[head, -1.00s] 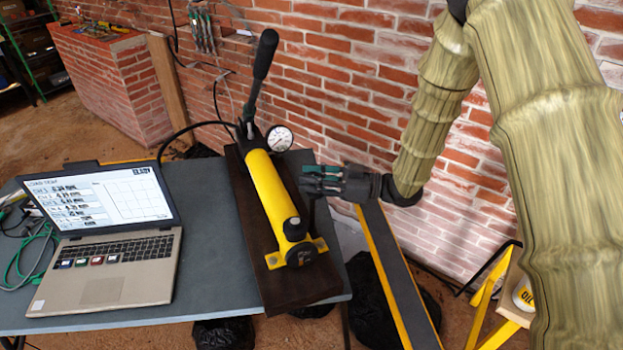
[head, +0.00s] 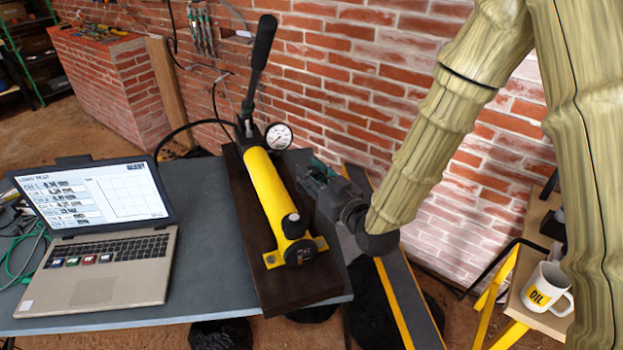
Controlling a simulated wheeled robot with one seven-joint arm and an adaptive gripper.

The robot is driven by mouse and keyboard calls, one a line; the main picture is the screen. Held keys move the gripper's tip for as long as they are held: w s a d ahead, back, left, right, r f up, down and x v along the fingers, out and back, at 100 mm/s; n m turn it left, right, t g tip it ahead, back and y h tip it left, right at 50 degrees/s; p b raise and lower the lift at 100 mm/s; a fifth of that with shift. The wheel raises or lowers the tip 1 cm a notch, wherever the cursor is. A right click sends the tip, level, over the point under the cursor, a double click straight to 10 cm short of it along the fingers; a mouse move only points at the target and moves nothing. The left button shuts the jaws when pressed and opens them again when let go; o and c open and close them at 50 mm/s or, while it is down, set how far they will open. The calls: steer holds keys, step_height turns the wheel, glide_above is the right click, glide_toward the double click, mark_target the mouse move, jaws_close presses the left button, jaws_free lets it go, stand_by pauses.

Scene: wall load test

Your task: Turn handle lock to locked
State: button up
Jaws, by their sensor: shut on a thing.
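A yellow hydraulic hand pump (head: 266,190) lies on a dark wooden board (head: 312,284) on the table. Its long black handle (head: 262,50) stands raised and tilted at the far end. A black round knob (head: 293,223) sits on the near end. I cannot single out the handle lock or read its position. My gripper (head: 313,178) is just right of the pump, by the board's right edge. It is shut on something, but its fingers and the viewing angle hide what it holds.
A pressure gauge (head: 279,136) stands beside the pump's far end. An open laptop (head: 100,245) is on the table's left. The brick wall (head: 340,70) rises behind. An OIL mug (head: 545,288) stands on a wooden surface at right. Bare tabletop (head: 207,220) lies between laptop and pump.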

steer(key=m+t+h+b, duration=0.1)
steer(key=m+t+h, duration=0.1)
steer(key=h, duration=0.3)
steer(key=shift+a+m+b, duration=0.1)
steer(key=shift+m+b, duration=0.2)
steer(key=shift+m, duration=0.5)
steer(key=shift+m+t+h+b, duration=0.45)
steer(key=shift+m+h, duration=1.45)
steer(key=shift+h, duration=1.1)
steer(key=shift+r+h, duration=0.15)
steer(key=shift+h, duration=0.15)
steer(key=o, duration=1)
steer(key=shift+w, duration=0.1)
steer(key=s, duration=0.8)
steer(key=s+a, duration=0.1)
steer(key=s, duration=0.3)
